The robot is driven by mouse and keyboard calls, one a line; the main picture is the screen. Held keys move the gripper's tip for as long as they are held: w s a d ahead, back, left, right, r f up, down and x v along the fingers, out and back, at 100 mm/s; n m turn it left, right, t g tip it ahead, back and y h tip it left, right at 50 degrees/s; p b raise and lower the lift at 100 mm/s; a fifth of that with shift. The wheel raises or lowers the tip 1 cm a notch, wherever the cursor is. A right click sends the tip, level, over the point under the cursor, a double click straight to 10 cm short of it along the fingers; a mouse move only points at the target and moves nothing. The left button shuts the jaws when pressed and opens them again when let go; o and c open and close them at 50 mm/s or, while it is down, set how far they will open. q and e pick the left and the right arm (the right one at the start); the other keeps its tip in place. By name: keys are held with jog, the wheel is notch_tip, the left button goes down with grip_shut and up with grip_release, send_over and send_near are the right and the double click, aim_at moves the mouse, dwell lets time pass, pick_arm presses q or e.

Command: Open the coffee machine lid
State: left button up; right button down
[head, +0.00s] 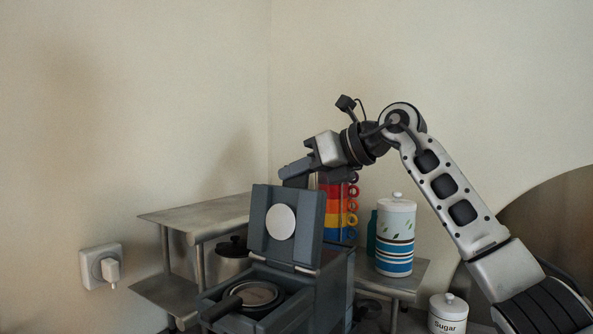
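The grey coffee machine (335,285) stands at the bottom centre. Its lid (308,222) is raised close to upright, with a pale round disc (281,222) on its inner face. My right gripper (290,178) reaches in from the right and is just behind the top edge of the lid. Its fingertips are partly hidden by the lid, so I cannot tell whether they touch it or how far apart they are. My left gripper is not in view.
A metal shelf (190,212) with a dark-lidded pot (230,262) is left of the machine. Stacked coloured cups (338,212), a striped canister (395,240) and a sugar jar (447,315) stand to the right, near my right arm. A plug sits in a wall socket (92,268) at left.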

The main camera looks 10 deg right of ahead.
aim_at(289, 198)
jog(key=shift+s+a+r+n+t+h+b, duration=0.15)
jog(key=shift+s+a+n+b, duration=0.2)
jog(key=shift+s+a, duration=0.15)
jog(key=shift+s+a+r+n+t+h+b, duration=0.1)
jog(key=shift+s+a+n+t+h+b, duration=0.1)
jog(key=shift+s+a+n, duration=0.2)
jog(key=shift+s+a, duration=0.25)
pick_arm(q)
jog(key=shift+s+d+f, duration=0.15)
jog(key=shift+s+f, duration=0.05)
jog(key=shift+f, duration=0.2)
pick_arm(e)
jog(key=shift+r, duration=0.15)
jog(key=c, duration=1.5)
grip_release()
jog(key=shift+c, duration=0.2)
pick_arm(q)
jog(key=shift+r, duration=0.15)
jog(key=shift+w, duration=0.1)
